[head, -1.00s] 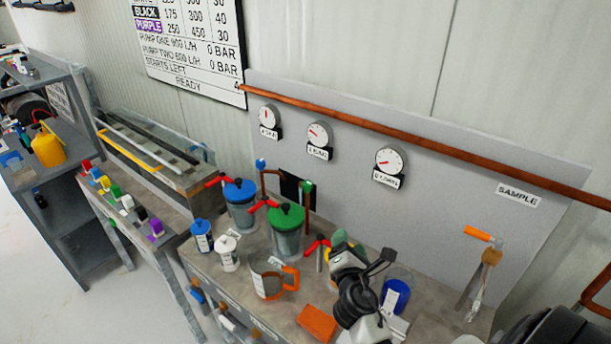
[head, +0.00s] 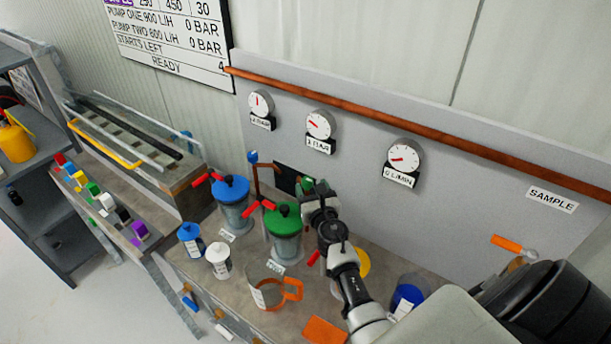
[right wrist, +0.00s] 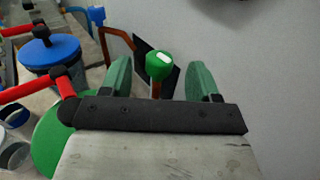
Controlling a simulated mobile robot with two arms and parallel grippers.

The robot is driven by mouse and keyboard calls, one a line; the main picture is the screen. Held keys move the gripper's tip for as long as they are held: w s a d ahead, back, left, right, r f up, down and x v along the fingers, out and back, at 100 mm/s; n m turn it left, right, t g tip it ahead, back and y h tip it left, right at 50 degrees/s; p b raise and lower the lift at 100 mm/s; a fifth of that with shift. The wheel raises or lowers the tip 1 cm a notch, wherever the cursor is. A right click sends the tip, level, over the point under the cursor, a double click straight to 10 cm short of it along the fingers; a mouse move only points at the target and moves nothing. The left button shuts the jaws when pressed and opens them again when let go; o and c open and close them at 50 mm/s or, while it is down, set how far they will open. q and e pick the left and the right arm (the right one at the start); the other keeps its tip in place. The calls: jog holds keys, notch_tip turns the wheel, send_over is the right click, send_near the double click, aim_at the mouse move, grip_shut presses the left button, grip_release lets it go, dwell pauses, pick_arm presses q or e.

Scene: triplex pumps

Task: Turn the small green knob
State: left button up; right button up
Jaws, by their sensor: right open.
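The small green knob (right wrist: 159,65) sits on top of a thin copper pipe, with a white mark on its top. In the right wrist view it lies between the two green fingers of my right gripper (right wrist: 161,82), which are open and apart from it on both sides. In the head view the knob (head: 307,183) shows just beyond my right gripper (head: 318,192), whose wrist partly covers the pipe below it. My left gripper is not in view.
A green-lidded pump (head: 285,228) with a red handle stands close to my right gripper, and a blue-lidded pump (head: 232,197) is left of it. A grey panel (head: 455,165) with gauges rises behind. A clear jug with an orange handle (head: 292,289) stands in front.

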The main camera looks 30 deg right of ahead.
aim_at(306, 177)
jog(key=x, duration=0.4)
jog(key=shift+f+b, duration=0.25)
jog(key=shift+b, duration=0.1)
jog(key=shift+x, duration=1)
jog(key=shift+w+b, duration=0.1)
jog(key=shift+b, duration=0.2)
jog(key=shift+d, duration=0.1)
jog(key=shift+c, duration=0.6)
jog(key=c, duration=0.8)
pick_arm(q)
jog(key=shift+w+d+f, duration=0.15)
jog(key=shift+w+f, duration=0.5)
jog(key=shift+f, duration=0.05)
